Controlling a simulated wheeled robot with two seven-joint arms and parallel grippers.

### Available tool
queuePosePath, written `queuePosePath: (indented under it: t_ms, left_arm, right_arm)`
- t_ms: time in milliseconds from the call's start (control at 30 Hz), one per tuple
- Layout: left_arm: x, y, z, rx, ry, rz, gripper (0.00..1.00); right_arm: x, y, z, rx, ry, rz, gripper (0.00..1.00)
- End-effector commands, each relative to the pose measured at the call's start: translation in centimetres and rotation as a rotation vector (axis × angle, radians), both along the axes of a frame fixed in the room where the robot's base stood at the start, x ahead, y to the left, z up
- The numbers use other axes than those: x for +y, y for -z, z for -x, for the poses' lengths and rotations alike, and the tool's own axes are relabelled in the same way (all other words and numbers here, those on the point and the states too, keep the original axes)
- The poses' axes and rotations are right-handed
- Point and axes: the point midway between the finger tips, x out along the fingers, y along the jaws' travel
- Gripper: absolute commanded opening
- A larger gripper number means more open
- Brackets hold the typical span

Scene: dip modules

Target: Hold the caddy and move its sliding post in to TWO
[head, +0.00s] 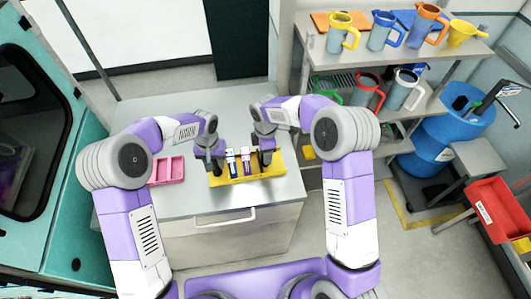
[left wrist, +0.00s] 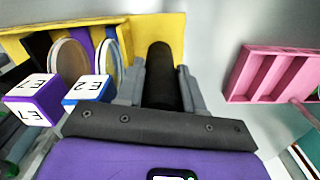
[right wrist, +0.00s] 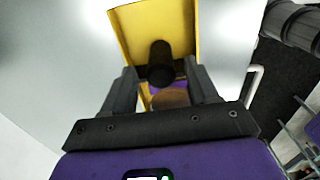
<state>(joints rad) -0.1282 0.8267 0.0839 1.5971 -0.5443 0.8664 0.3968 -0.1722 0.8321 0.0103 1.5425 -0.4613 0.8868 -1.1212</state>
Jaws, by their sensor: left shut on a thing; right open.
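The yellow caddy (head: 278,172) lies on the grey bench and holds two upright modules, one blue and white (head: 231,163), one purple and white (head: 246,164). In the left wrist view their labelled ends, blue (left wrist: 90,92) and purple (left wrist: 33,98), appear upside down. My left gripper (head: 216,168) is shut on a black post (left wrist: 162,75) at the caddy's left end. My right gripper (head: 266,161) is open at the right side; another black post (right wrist: 160,62) shows between its fingers. Whether they touch it is unclear. No position marking for TWO is readable.
A pink tray (head: 167,171) with compartments lies left of the caddy on the grey bench (head: 185,205). The bench front has a handle (head: 225,217). Shelves with several jugs (head: 343,32) stand at the back right, beside a blue barrel (head: 437,140).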

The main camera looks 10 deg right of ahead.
Motion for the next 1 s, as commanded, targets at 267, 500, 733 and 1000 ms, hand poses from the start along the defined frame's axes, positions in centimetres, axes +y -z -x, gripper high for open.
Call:
queuePosePath:
  t_ms: [267, 500, 733, 1000]
  left_arm:
    - [-0.1, 0.0, 0.0, -0.001, 0.001, 0.001, 0.00]
    - [-0.1, 0.0, 0.0, -0.001, 0.001, 0.001, 0.00]
    - [-0.1, 0.0, 0.0, -0.001, 0.001, 0.001, 0.00]
    - [-0.1, 0.0, 0.0, -0.001, 0.002, 0.001, 0.00]
  right_arm:
    - [0.0, 1.6, 0.0, -0.001, 0.000, 0.000, 0.59]
    - [0.0, 1.7, 0.0, -0.001, 0.000, 0.000, 0.54]
    - [0.0, 1.6, 0.0, -0.001, 0.000, 0.000, 0.19]
    - [0.0, 1.6, 0.0, -0.001, 0.000, -0.001, 0.00]
